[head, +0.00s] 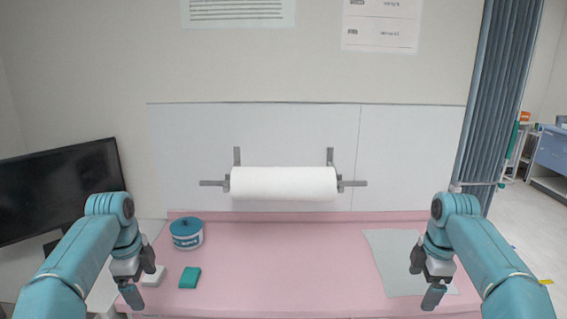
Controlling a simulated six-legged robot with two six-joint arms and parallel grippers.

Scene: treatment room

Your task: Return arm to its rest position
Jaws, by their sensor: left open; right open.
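My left gripper (141,283) is open and empty at the left end of the pink table, beside a small white block. Its arm comes in from the lower left, bent at the elbow. My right gripper (424,279) is open and empty above a pale grey sheet (391,255) on the right part of the table. Its arm comes in from the lower right in a similar bent pose. Both grippers point down; I cannot tell their exact height above the table.
The pink table (280,265) is clear in the middle. A blue-lidded tub (187,234), a green block (190,277) and the white block (154,276) sit at its left. A white roll (283,184) hangs on the wall behind. A dark monitor (60,185) stands left; a curtain (497,95) hangs right.

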